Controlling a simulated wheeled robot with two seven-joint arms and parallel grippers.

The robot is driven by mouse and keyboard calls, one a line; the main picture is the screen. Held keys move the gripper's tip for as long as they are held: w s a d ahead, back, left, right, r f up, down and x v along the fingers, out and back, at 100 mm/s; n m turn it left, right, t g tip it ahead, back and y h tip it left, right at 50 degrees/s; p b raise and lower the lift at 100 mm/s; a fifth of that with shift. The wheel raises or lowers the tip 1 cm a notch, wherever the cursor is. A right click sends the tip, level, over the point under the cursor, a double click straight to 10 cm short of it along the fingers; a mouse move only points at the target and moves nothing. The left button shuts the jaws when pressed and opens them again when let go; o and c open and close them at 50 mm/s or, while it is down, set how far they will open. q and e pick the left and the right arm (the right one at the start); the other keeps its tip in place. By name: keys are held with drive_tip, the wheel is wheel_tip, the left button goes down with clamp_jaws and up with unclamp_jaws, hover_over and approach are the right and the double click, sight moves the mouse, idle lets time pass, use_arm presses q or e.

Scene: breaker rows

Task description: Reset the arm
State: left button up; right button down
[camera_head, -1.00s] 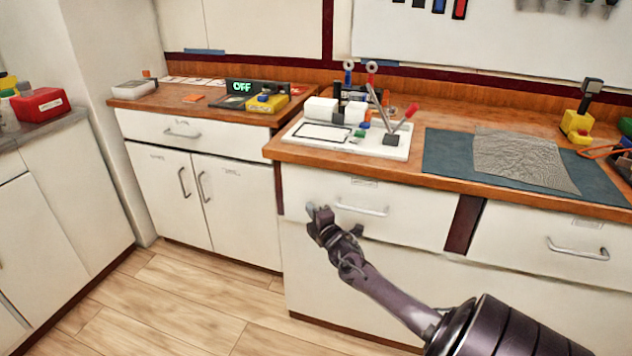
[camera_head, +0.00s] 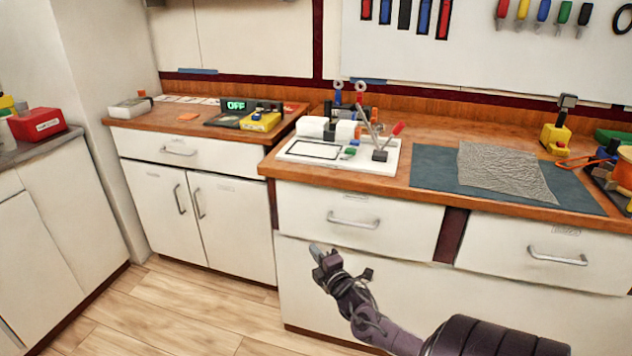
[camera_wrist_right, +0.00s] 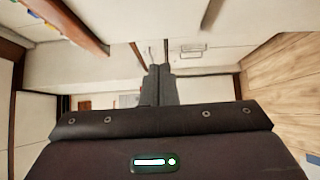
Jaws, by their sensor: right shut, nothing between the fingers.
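My right arm comes in from the lower right in the head view. Its gripper (camera_head: 318,252) hangs in the air in front of the white lower cabinets, below the counter edge. The gripper is shut with nothing in it. In the right wrist view, the two dark fingers (camera_wrist_right: 159,75) lie together, with cabinet fronts and wooden floor beyond them. My left gripper is in neither view.
The wooden counter (camera_head: 400,205) carries a white tray (camera_head: 375,166) with several small parts, a dark blue mat (camera_head: 430,169) and a yellow tool (camera_head: 555,135). An OFF display (camera_head: 236,105) stands farther left. A red box (camera_head: 36,124) is at far left. The floor (camera_head: 175,305) is clear.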

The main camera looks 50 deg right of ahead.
drive_tip(key=shift+s+a, duration=0.1)
drive_tip(key=shift+s, duration=0.15)
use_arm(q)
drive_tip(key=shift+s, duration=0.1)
